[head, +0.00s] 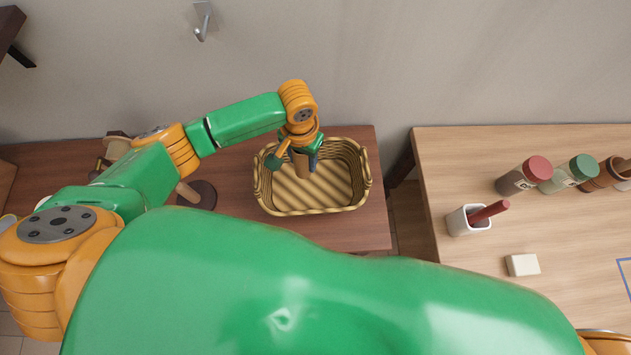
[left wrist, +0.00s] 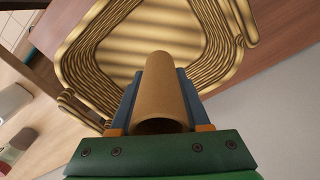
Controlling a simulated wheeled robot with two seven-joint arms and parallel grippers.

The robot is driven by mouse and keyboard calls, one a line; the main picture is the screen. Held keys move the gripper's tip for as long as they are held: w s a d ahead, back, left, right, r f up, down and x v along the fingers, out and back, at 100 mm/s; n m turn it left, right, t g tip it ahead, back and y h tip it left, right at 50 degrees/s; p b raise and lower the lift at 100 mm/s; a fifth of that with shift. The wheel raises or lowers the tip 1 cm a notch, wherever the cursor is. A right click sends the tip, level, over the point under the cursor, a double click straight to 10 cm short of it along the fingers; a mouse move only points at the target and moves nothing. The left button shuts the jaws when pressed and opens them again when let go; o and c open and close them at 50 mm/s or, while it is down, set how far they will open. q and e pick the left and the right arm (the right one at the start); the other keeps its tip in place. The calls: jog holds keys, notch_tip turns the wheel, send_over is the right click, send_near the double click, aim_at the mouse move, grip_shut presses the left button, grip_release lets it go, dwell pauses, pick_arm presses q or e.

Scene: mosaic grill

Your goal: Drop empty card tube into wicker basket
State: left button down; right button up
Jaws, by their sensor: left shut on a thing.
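The card tube (left wrist: 163,88) is a plain brown hollow cylinder. In the left wrist view it sits between the blue fingers of my left gripper (left wrist: 160,95), which is shut on it. In the head view the tube (head: 300,163) points down over the wicker basket (head: 345,205), with my left gripper (head: 297,158) above the basket's left half. The basket is tan, woven and open-topped, with handles at its ends; it also shows in the left wrist view (left wrist: 85,75). The visible basket floor looks empty. My right gripper is not in view.
The basket stands on a dark wooden table (head: 340,232). A wooden stand (head: 197,195) is left of it. Across a gap, a lighter table (head: 465,155) holds spice jars (head: 523,177), a white pot (head: 468,220) and a pale block (head: 522,265). A wall hook (head: 202,20) hangs behind.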

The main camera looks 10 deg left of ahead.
pick_arm(q)
jog(key=shift+d+f, duration=0.35)
jog(key=shift+c, duration=1.5)
grip_release()
jog(key=shift+a, duration=0.15)
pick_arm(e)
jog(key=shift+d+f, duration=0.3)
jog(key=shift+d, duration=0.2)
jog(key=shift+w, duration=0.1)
pick_arm(q)
notch_tip(320, 180, up, 7)
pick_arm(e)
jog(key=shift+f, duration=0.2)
